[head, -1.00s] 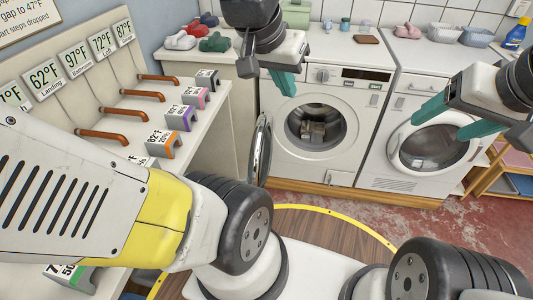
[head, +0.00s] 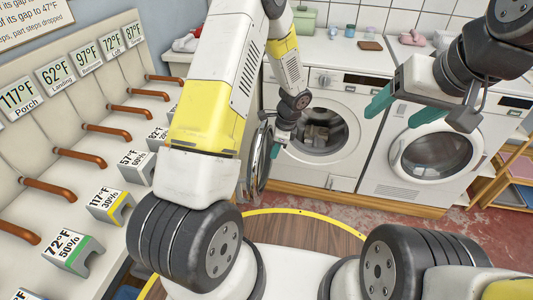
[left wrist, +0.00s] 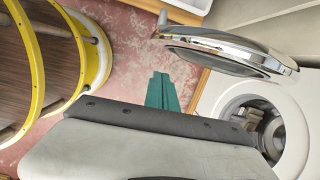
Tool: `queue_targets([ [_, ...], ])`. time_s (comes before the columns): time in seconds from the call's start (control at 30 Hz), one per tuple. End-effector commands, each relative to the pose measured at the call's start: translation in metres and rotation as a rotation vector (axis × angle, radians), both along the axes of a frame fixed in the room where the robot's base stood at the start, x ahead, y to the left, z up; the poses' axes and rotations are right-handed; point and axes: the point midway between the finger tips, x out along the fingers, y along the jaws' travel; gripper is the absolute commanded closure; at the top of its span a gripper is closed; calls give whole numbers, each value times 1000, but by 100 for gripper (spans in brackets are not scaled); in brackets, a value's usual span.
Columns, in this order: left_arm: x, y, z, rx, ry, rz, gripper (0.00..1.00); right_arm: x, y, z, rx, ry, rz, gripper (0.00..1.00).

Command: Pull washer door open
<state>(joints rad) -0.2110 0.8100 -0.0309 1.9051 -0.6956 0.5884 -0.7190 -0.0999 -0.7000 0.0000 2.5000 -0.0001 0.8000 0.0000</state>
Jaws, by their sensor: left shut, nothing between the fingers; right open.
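The left washer (head: 345,135) is white, with a round opening (head: 322,132) showing a dark drum. Its chrome-rimmed door (head: 257,168) stands open, swung out to the left and seen nearly edge-on. In the left wrist view the door (left wrist: 235,50) lies at upper right, above the opening (left wrist: 262,128). My left gripper (head: 275,151) is shut and empty, beside the door on the side toward the opening; its teal fingers (left wrist: 163,92) point at the floor gap by the door. I cannot tell whether they touch it. My right gripper (head: 405,120) is open and empty, in front of the right-hand machine.
The right machine (head: 410,185) has its round door (head: 437,152) shut. A sloped panel (head: 90,120) with orange handles and temperature signs fills the left. A wooden shelf (head: 515,165) stands at far right. Red floor (head: 385,218) is clear before the machines.

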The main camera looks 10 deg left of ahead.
Motion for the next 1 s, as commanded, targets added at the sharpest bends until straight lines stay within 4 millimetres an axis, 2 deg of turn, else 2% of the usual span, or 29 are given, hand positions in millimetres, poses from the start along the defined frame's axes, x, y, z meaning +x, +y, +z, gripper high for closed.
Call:
queue_targets([
  [0.03,-1,-2,-14,8,18,-33,100,0,0,0,0,0,0,30],
  [0.1,-1,-3,-25,15,32,-63,100,0,0,0,0,0,0,30],
  [0.37,-2,2,-54,21,42,-85,100,0,0,0,0,0,0,30],
  [0.73,-2,21,-130,20,43,-83,100,0,0,0,0,0,0,30],
  [0.9,0,46,-129,19,39,-79,100,0,0,0,0,0,0,30],
  [1.0,1,55,-129,19,38,-81,100,0,0,0,0,0,0,30],
])
